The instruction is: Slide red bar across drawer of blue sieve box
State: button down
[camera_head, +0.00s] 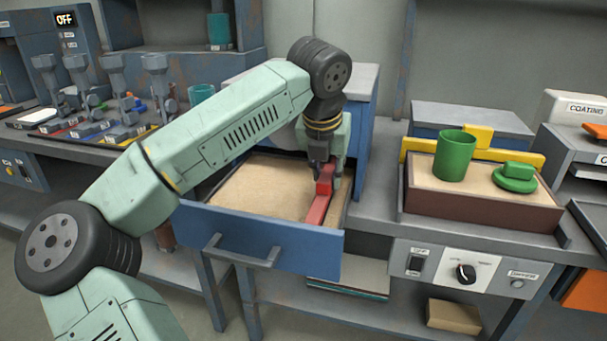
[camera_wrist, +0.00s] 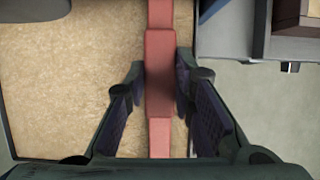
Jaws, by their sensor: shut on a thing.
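The blue sieve box's drawer (camera_head: 262,233) is pulled out and holds a bed of tan sand (camera_head: 255,188). The red bar (camera_head: 319,204) lies front to back at the drawer's right side, over the sand. My gripper (camera_head: 325,172) is down inside the drawer on the bar's raised middle part. In the wrist view the bar (camera_wrist: 160,88) runs from top to bottom between my two fingers, and my gripper (camera_wrist: 161,95) is shut on its wider middle. The sand (camera_wrist: 75,75) shows mostly left of the bar. My arm hides part of the box's body behind.
To the right, a brown sand tray (camera_head: 478,208) holds a green cup (camera_head: 454,156) and a green lidded piece (camera_head: 514,179), with a yellow bracket (camera_head: 530,158) behind. A switch panel (camera_head: 460,271) is below. Several grey tools stand at the left. Floor in front is free.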

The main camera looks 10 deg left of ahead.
jog(key=shift+d, duration=1.15)
jog(key=c, duration=1.4)
grip_release()
jog(key=shift+d, duration=0.1)
jog(key=shift+o, duration=0.2)
jog(key=shift+r, duration=0.1)
jog(key=v, duration=1.2)
jog(key=shift+s, duration=0.1)
